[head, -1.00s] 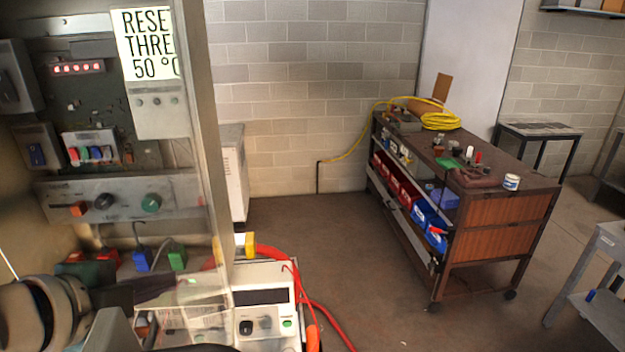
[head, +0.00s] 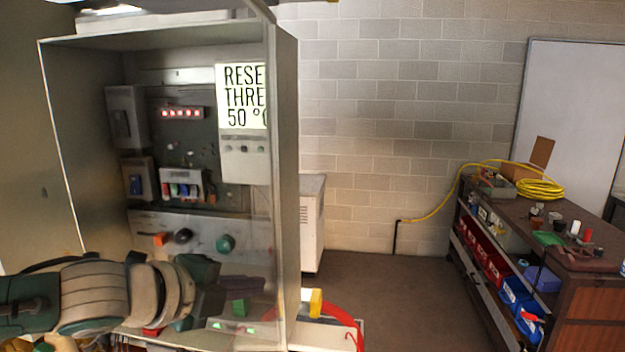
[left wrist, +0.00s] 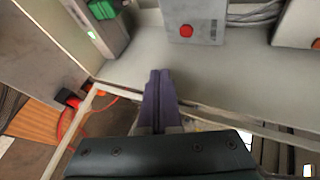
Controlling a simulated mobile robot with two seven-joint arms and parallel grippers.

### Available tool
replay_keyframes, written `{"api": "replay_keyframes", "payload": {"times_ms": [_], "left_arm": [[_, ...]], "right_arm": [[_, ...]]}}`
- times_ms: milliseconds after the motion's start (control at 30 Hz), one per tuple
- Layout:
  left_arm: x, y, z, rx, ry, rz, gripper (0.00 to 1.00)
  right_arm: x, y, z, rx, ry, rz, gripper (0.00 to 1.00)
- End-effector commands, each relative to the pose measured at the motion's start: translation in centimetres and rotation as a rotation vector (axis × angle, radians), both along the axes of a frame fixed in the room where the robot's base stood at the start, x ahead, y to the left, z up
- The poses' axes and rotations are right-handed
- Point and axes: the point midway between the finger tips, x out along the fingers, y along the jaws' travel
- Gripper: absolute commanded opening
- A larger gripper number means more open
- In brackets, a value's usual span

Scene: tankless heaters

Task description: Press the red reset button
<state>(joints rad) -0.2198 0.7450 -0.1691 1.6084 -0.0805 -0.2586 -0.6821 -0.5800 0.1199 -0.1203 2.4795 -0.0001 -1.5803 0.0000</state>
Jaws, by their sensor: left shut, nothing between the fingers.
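A red button (left wrist: 186,31) sits on a grey box at the top of the left wrist view. My left gripper (left wrist: 158,76) is shut and empty, its two purple fingers together. Its tips point toward the box and stay apart from the button, which lies ahead and slightly right in that view. In the head view my left arm reaches from the left across the lower part of the open cabinet (head: 284,190), and covers part of its floor. I cannot make out the same red button there. My right gripper is not in view.
The left wrist view also shows a green block (left wrist: 103,9) at upper left and an orange-red button (left wrist: 316,43) at the right edge. Inside the cabinet are a teal knob (head: 225,243) and a display sign (head: 242,97). A cluttered workbench (head: 590,295) stands at right.

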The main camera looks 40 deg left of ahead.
Motion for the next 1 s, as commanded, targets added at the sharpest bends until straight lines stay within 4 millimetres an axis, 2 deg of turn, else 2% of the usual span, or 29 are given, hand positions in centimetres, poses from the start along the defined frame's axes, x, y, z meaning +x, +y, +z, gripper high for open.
{"api": "replay_keyframes", "payload": {"times_ms": [33, 100, 400, 1000], "left_arm": [[0.8, 0.4, -0.6, 0.005, -0.004, -0.002, 0.00], [1.7, 0.9, -0.6, 0.004, -0.004, -0.003, 0.00], [4.6, 2.4, -0.5, 0.000, -0.002, -0.002, 0.00], [5.2, 2.9, -0.3, -0.001, 0.000, 0.000, 0.00]], "right_arm": [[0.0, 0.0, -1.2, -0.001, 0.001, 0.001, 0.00], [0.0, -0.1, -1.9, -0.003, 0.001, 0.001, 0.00], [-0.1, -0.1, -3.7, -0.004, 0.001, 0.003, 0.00], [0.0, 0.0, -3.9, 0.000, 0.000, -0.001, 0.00]]}}
